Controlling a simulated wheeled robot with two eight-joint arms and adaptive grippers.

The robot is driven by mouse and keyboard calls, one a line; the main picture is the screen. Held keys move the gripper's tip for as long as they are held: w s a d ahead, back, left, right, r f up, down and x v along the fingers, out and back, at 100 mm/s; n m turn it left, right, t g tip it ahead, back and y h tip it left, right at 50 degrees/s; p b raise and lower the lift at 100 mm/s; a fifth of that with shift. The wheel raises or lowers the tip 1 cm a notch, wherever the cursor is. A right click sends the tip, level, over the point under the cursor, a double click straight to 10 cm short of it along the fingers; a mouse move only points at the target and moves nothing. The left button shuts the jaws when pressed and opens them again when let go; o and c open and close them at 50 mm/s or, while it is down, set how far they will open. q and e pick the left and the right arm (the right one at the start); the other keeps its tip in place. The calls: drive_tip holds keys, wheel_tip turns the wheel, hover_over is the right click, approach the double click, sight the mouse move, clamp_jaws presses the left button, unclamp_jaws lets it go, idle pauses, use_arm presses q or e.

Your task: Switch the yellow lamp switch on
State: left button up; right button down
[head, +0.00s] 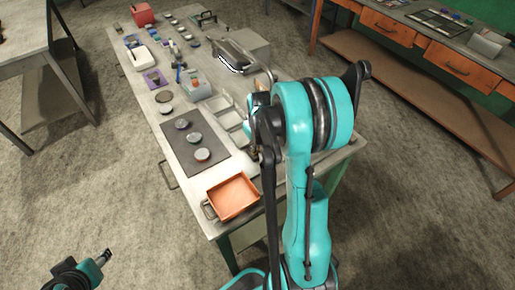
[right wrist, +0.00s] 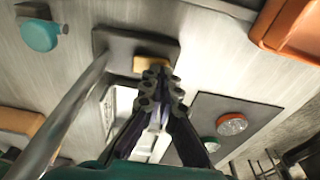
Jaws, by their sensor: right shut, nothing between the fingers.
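A yellow switch (right wrist: 152,64) sits on a dark grey plate (right wrist: 112,40) in the right wrist view. My right gripper (right wrist: 160,85) is shut and empty, its fingertips right at the near edge of the yellow switch and overlapping it in the picture. I cannot tell whether they touch it. In the head view my right arm hides the switch. Part of my left arm (head: 82,272) shows at the lower left of the head view, away from the table; its finger state is unclear.
The workbench (head: 240,170) carries an orange tray (head: 232,197) at its near end, also seen in the right wrist view (right wrist: 290,28). A dark mat (head: 180,135) with several discs lies beside it.

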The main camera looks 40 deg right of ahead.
wheel_tip(320, 180, up, 6)
drive_tip(key=p, duration=0.4)
drive_tip(key=shift+r, duration=0.25)
idle(0.4)
